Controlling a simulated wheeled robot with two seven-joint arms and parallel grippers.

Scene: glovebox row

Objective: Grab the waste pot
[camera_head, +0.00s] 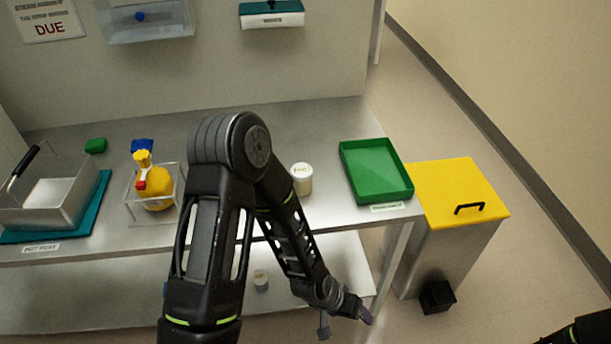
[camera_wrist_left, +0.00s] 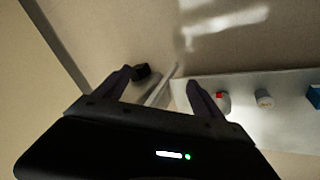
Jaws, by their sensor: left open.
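No label I can read names a waste pot. A small white pot (camera_head: 302,178) with a pale lid stands upright on the bench top, just right of my left arm's elbow. A second small pot (camera_head: 260,280) stands on the lower shelf. In the left wrist view, a pale pot (camera_wrist_left: 264,98) and a white pot with red on it (camera_wrist_left: 222,102) stand on a pale shelf, right of the fingers. My left gripper (camera_head: 346,322) is low in front of the bench by its right leg, open and empty, touching no pot; it also shows in the left wrist view (camera_wrist_left: 160,84).
A green tray (camera_head: 376,171) sits at the bench's right end, beside a yellow-lidded bin (camera_head: 461,192) with a black pedal (camera_head: 437,297). A yellow bottle (camera_head: 152,182) in a clear holder and a metal basin (camera_head: 50,190) are on the left. Floor right of the bin is clear.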

